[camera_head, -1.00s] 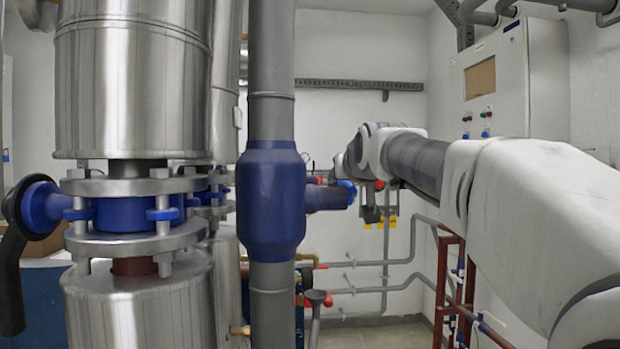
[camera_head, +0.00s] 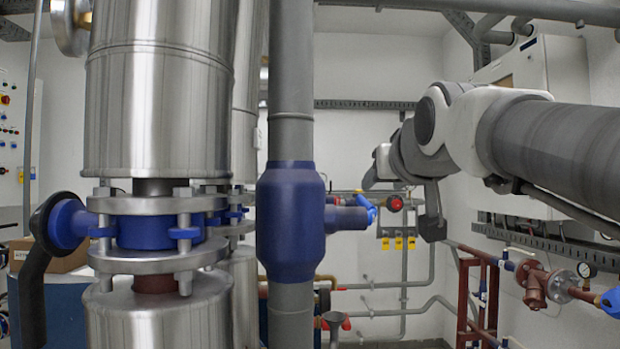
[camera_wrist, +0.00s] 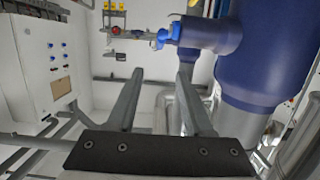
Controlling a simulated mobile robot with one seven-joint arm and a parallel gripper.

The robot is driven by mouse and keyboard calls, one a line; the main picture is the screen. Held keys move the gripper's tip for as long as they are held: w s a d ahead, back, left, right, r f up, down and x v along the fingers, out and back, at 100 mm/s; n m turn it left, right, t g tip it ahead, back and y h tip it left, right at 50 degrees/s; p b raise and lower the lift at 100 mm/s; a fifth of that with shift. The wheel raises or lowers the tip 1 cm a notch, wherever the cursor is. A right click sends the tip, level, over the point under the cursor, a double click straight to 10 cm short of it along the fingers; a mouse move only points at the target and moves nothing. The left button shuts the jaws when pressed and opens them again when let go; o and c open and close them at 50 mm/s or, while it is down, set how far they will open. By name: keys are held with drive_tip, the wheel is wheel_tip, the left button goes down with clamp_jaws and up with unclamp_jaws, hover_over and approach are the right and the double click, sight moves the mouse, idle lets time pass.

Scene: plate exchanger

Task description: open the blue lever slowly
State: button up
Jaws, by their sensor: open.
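The small bright blue lever (camera_head: 367,208) sits at the end of a dark blue side branch (camera_head: 346,219). The branch sticks out to the right from a blue valve body (camera_head: 290,222) on a vertical grey pipe. The wrist view also shows the lever (camera_wrist: 168,34), beyond the fingertips and near the top middle. My gripper (camera_wrist: 160,72) is open, with nothing between its two long grey fingers. In the head view my gripper is above and right of the lever, apart from it. The exact depth between them is hard to tell.
A steel column with blue flanged valve (camera_head: 145,230) and black handle (camera_head: 38,215) stands left. Red valve piping (camera_head: 540,285) is low on the right. A grey cabinet (camera_head: 530,75) hangs on the right wall. Thin grey pipes (camera_head: 385,287) run along the back wall.

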drive_tip(key=shift+v, duration=1.55)
